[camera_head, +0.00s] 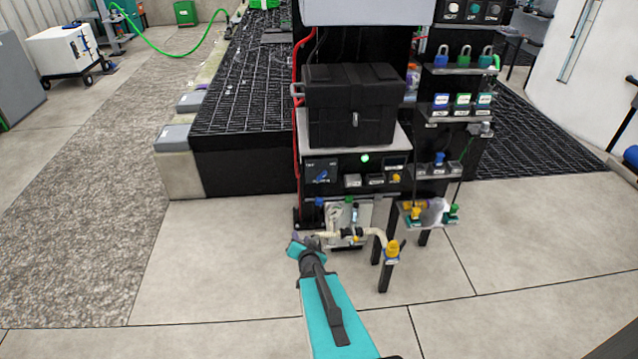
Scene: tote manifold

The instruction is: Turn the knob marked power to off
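A dark control panel (340,162) sits on the front of the stand below a black case. On its left is a blue knob or handle (321,175), turned at a slant, with small labels around it that I cannot read. A lit green lamp (365,158) is at the panel's top middle. A small yellow knob (396,179) is at its right. I cannot tell which one is marked power. My gripper (303,243), at the end of my teal arm, appears in front of and below the panel, apart from the knobs. Its fingers are too small to read.
The black case (350,105) sits above the panel. Pipes with a yellow-capped fitting (392,250) stand low at the front right. Shelves with padlocks (464,56) are at the right. A red hose (296,120) runs down the left. Floor in front is clear.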

